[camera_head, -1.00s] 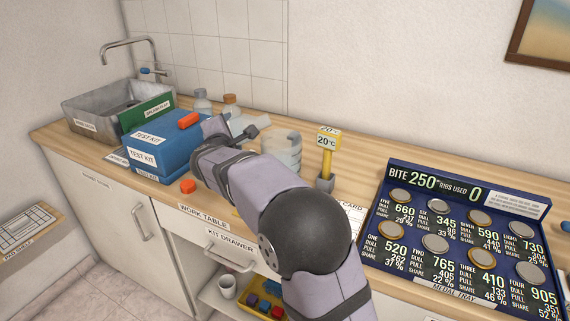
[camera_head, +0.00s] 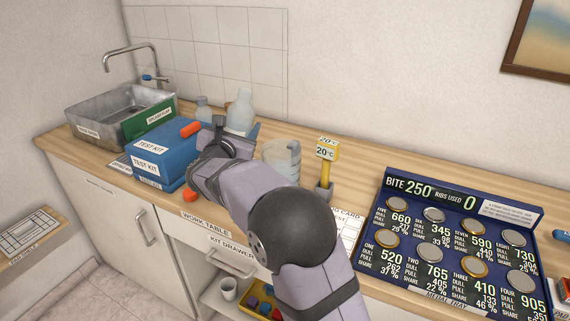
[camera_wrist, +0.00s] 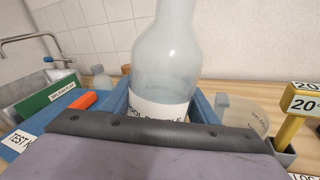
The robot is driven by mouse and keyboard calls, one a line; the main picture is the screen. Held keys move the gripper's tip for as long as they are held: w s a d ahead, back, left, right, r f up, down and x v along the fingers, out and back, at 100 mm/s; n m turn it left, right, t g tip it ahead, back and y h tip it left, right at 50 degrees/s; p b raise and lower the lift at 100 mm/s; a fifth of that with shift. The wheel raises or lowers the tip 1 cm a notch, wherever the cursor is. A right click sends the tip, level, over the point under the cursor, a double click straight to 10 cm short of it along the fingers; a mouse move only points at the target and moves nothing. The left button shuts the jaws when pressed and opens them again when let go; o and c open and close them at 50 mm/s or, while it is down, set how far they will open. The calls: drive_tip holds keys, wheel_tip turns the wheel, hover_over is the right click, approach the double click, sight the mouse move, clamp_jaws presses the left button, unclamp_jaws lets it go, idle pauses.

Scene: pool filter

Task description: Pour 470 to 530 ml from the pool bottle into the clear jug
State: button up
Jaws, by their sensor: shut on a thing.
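The pool bottle (camera_head: 240,108) is a clear, pale bottle. It stands about upright in my gripper (camera_head: 236,131), left of the clear jug. In the wrist view the bottle (camera_wrist: 168,62) fills the middle, with a white label partly hidden by my gripper (camera_wrist: 160,108). The blue jaws are shut on it, one at each side. Its mouth is out of that frame. The clear jug (camera_head: 281,156) stands on the counter just right of the gripper, partly behind my arm. The jug (camera_wrist: 242,114) also shows right of the bottle in the wrist view. Its liquid level is unclear.
A blue test kit box (camera_head: 160,152) stands left of my arm, with an orange piece on top. Small bottles (camera_head: 203,108) stand behind. A yellow 20°C thermometer stand (camera_head: 326,165) is close right of the jug. A medal tray (camera_head: 460,245) covers the right counter.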

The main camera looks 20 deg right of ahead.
drive_tip(key=r, duration=0.1)
drive_tip(key=r+p, duration=0.1)
drive_tip(key=shift+d+r, duration=0.2)
drive_tip(key=shift+r, duration=0.2)
drive_tip(key=shift+w+a+r+n+t+p, duration=0.2)
drive_tip(key=shift+a+r+n+t+p, duration=0.1)
drive_tip(key=shift+a+r+n+p, duration=1)
drive_tip(key=shift+w+a+r+h+p, duration=0.2)
drive_tip(key=shift+a+p, duration=0.1)
drive_tip(key=shift+a, duration=0.2)
drive_tip(key=shift+w+a+r+h+p, duration=0.15)
drive_tip(key=shift+a+p, duration=0.1)
drive_tip(key=shift+a, duration=0.2)
drive_tip(key=shift+s+r, duration=0.1)
wheel_tip(320, 180, up, 9)
drive_tip(key=p, duration=0.9)
hover_over(232, 108)
drive_tip(key=w+a, duration=0.2)
drive_tip(key=w, duration=0.3)
drive_tip(key=shift+d+r, duration=0.1)
drive_tip(key=shift+d, duration=0.1)
